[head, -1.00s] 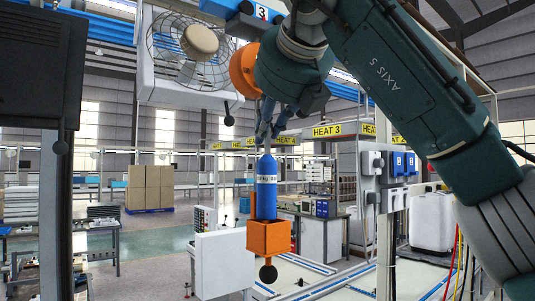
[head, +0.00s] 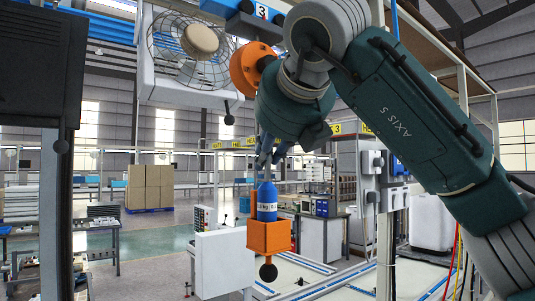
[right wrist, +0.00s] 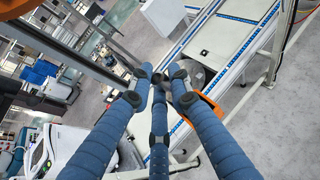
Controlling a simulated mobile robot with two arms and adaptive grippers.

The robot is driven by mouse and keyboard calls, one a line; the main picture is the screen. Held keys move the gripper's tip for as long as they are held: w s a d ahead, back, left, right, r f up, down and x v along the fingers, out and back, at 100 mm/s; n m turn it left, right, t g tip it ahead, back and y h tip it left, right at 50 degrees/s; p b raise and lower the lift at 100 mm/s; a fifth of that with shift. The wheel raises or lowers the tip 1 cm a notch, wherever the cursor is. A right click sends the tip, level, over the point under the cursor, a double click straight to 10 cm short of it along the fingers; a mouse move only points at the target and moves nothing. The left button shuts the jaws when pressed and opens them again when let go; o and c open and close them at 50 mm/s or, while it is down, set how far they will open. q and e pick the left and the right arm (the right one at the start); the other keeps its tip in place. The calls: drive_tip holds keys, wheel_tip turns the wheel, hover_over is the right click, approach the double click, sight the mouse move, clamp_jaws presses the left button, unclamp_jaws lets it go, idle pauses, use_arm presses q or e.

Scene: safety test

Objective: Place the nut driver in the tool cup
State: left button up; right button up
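The nut driver (head: 267,203) is a thick blue cylinder with white lettering, upright in the head view. Its lower part is hidden inside the orange tool cup (head: 268,238), a square box with a dark round knob below. My right gripper (head: 269,160) points down directly above, its blue fingers shut around the nut driver's narrow top. In the right wrist view, the three fingers (right wrist: 160,80) come close together and hide most of what they hold. An orange edge of the cup (right wrist: 211,108) shows behind the right finger. My left gripper is not in view.
A white box (head: 223,262) stands just left of the cup. A fan (head: 190,50) hangs at upper left. White electrical boxes (head: 372,165) are on a post at right. Stacked cartons (head: 149,187) stand far back.

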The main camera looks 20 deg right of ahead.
drive_tip(key=o, duration=0.3)
drive_tip(key=shift+o, duration=0.2)
drive_tip(key=shift+d, duration=0.1)
drive_tip(key=shift+r, duration=0.15)
drive_tip(key=shift+s+r, duration=0.1)
drive_tip(key=shift+s, duration=0.2)
drive_tip(key=b+v, duration=0.2)
drive_tip(key=v, duration=0.9)
drive_tip(key=shift+s+b, duration=0.15)
drive_tip(key=shift+b, duration=0.25)
